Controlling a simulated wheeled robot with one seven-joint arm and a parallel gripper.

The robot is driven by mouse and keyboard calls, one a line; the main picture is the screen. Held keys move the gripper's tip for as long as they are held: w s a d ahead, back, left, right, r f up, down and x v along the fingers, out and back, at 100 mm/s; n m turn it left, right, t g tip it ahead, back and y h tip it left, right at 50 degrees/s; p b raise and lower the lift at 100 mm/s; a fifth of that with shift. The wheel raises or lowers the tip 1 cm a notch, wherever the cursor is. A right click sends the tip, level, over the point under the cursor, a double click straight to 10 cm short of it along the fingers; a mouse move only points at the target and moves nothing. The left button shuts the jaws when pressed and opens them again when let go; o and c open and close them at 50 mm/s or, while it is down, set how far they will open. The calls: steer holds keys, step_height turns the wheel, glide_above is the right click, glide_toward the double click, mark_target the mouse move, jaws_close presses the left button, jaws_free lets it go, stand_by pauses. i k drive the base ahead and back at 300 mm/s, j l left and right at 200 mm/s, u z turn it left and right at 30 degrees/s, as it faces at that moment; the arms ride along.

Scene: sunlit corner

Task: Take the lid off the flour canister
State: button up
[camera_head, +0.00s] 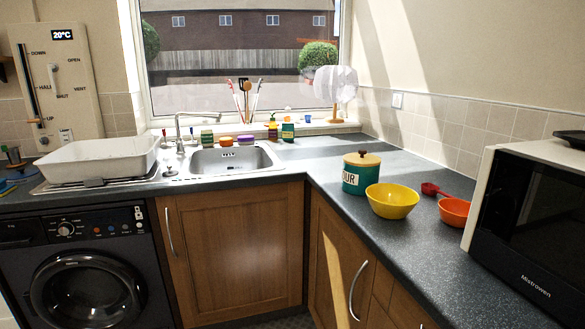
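The flour canister (352,183) is a teal-green cylinder with a white label, of which the letters "OUR" show. It stands upright on the right-hand counter near the inner corner. Its lid (362,158) is pale wood with a small dark knob on top, and it sits on the canister. A yellow bowl stands close in front and to the right, overlapping the canister's lower right side in the picture. My gripper is not in view.
On the counter are the yellow bowl (391,201), a red scoop (432,189), an orange bowl (455,212) and a microwave (530,220). A sink (235,159) and white basin (100,160) lie left. The counter (310,158) behind the canister is mostly clear.

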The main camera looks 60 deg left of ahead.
mark_target(361, 158)
steer(key=u, duration=1.3)
steer(key=i+j+z, duration=0.1)
steer(key=i+j, duration=0.25)
steer(key=i+j+z, duration=0.1)
steer(key=i+j, duration=0.25)
steer(key=j, duration=0.2)
